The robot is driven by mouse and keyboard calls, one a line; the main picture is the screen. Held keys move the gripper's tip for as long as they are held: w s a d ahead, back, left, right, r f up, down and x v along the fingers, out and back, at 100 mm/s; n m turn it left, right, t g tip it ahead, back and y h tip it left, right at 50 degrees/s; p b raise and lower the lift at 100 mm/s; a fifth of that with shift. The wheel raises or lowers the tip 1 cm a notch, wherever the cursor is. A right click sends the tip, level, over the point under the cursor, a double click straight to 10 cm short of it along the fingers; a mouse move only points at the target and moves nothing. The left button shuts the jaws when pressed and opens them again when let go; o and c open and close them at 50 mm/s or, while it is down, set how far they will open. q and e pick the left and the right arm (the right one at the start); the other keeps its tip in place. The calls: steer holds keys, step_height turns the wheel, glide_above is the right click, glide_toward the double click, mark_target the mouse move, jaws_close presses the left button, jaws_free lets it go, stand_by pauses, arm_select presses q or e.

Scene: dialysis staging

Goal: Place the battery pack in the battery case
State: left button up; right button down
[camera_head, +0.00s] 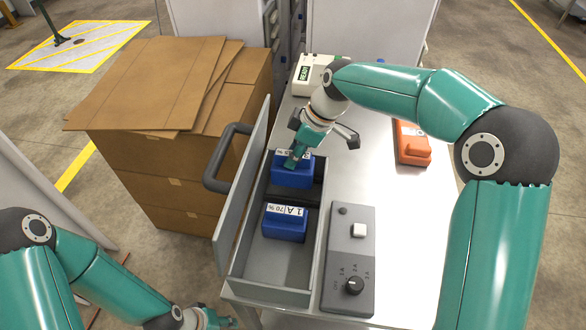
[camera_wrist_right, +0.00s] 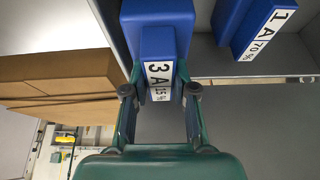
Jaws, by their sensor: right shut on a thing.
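The grey battery case (camera_head: 275,268) stands open on the table's left side, its lid swung up on the left. A blue battery pack marked 1 A 70% (camera_head: 284,228) sits in its near part. A second blue pack marked 3 A 15% (camera_head: 291,176) is at the far part. My right gripper (camera_head: 296,158) is shut on this pack. In the right wrist view the pack (camera_wrist_right: 158,40) is between the two fingers (camera_wrist_right: 160,95). Whether it rests on the case floor is hidden. My left gripper (camera_head: 212,320) is low at the bottom edge, partly cut off, away from the case.
An orange pack (camera_head: 411,144) lies on the white table (camera_head: 375,190) at the right. A grey control box with a knob (camera_head: 338,285) stands right of the case. A pale device with a green screen (camera_head: 312,72) is at the back. Cardboard boxes (camera_head: 180,165) stand to the left.

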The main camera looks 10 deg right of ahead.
steer(key=shift+f, duration=2.6)
steer(key=c, duration=0.9)
jaws_free()
steer(key=v, duration=1.2)
steer(key=shift+s+d, duration=0.1)
steer(key=shift+f, duration=0.15)
